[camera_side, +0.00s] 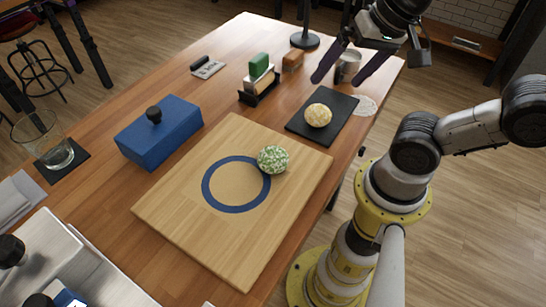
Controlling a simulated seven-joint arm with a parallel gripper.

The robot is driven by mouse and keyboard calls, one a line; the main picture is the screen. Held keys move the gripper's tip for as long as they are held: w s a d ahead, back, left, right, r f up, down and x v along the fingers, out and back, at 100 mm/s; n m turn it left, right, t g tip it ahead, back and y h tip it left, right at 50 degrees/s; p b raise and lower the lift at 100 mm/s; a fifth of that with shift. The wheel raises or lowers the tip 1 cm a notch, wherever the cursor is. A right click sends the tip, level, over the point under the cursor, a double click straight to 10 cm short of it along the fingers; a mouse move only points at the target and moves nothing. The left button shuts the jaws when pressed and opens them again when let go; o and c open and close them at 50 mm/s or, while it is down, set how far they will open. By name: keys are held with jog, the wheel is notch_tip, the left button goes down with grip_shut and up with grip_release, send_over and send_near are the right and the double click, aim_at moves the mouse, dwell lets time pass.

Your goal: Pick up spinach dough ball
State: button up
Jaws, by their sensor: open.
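The spinach dough ball (273,159), pale with green flecks, rests on the wooden board (190,222). It sits at the upper right edge of the blue ring (207,193) marked on the board. My gripper (342,80) is open, with two dark purple fingers apart and pointing down toward the lower left. It is up at the back right of the table, well away from the spinach ball. I see nothing held between the fingers. A plain yellowish dough ball (318,115) lies on a black slate (345,108) below the gripper in the picture.
A blue box (160,134) with a black knob stands left of the board. A holder with a green block (259,66), an orange-brown block (292,61), a metal cup (348,66) and a black stand (305,40) are at the back. A glass (57,155) is at far left.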

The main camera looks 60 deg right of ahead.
jog(key=w+a+r+m+g, duration=0.25)
jog(key=w+a+m, duration=0.2)
jog(key=m, duration=0.45)
jog(key=g, duration=0.3)
send_over(273, 153)
notch_tip(273, 153, down, 4)
jog(key=shift+m+t, duration=0.25)
jog(key=shift+m, duration=0.05)
notch_tip(273, 153, down, 14)
jog(key=shift+r, duration=0.15)
jog(key=c, duration=1.4)
jog(key=shift+o, duration=0.2)
jog(key=shift+r, duration=0.1)
